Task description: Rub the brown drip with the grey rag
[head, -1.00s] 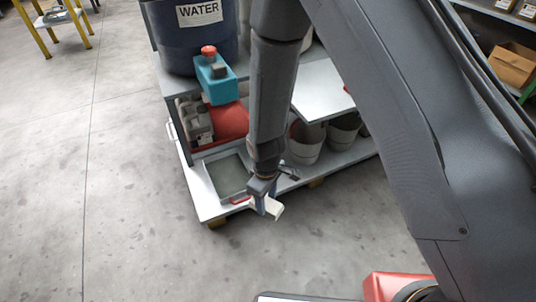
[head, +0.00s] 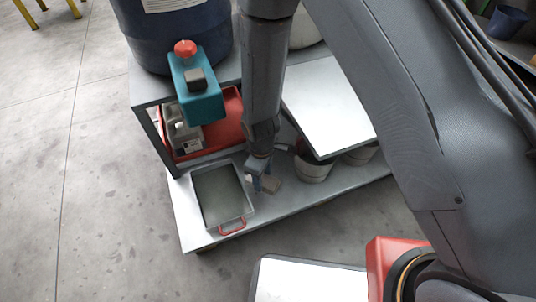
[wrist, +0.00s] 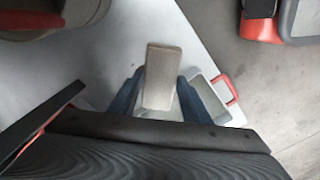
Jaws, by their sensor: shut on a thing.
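My gripper (head: 262,182) is shut on a flat, pale grey-brown block (wrist: 162,68). In the wrist view, the block lies between my two blue fingers and sticks out beyond them. I cannot tell from its look whether it is the grey rag. In the head view, the gripper points down just right of a grey tray, over the pale lower shelf. I cannot tell whether the block touches the shelf. I cannot make out a brown drip in either view; my arm hides part of the scene.
The shallow tray (head: 247,208) with red handles holds something grey-green. A raised white panel (head: 325,105) and buckets (head: 315,170) stand to the right. A blue barrel (head: 175,45), a teal box (head: 198,100) and a red bin (head: 232,115) are at the left.

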